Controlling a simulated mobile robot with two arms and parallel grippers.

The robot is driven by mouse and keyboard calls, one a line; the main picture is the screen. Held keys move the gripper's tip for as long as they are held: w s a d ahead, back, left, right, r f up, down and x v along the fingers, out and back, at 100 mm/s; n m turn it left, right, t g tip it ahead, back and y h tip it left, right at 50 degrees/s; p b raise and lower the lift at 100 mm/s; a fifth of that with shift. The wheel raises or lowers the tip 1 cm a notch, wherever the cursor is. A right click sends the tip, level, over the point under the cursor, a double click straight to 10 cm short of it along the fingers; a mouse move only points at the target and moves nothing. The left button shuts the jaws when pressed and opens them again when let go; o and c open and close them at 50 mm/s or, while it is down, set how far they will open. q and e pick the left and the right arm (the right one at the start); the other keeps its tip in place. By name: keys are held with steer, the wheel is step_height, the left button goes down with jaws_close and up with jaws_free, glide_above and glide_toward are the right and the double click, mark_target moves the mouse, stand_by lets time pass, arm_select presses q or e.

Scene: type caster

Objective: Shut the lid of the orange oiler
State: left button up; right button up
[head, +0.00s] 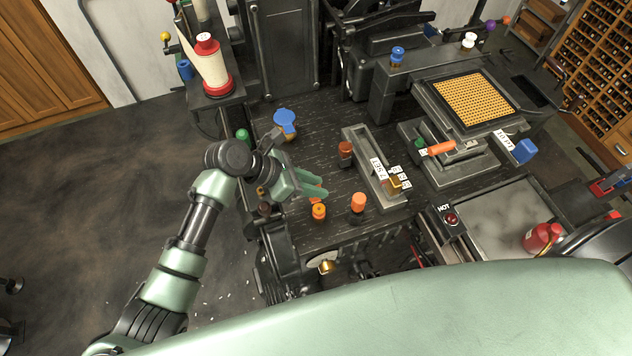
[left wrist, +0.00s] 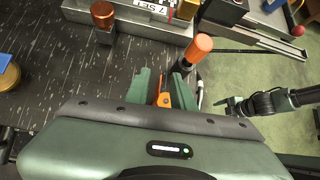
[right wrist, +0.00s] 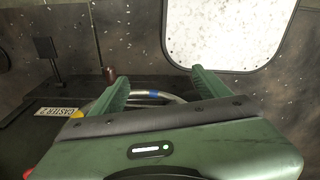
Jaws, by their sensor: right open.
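In the head view, an orange-topped oiler (head: 319,211) stands near the front edge of the dark bench, with a dark round spot on top. Another orange-topped bottle (head: 358,203) stands to its right, and its orange top also shows in the left wrist view (left wrist: 199,47). My left gripper (head: 322,193) is just behind the nearer oiler, fingers partly apart. In the left wrist view, orange parts (left wrist: 164,99) show between and below the fingers, mostly hidden; I cannot tell whether they touch. The lid's angle is unclear. My right gripper (right wrist: 157,88) is open and empty.
A blue-lidded container (head: 285,122) stands at the bench's back left. A brown-topped bottle (head: 345,150) stands beside a grey metal tray (head: 362,157) with labelled pieces. A caster machine with a hot pot (head: 490,230) is at right.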

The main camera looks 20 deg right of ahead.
arm_select(q)
steer(key=shift+d+f, duration=0.15)
steer(key=shift+d, duration=0.05)
steer(key=shift+a, duration=0.15)
jaws_close()
arm_select(e)
steer(key=shift+d, duration=0.1)
steer(key=shift+d, duration=0.45)
stand_by(0.7)
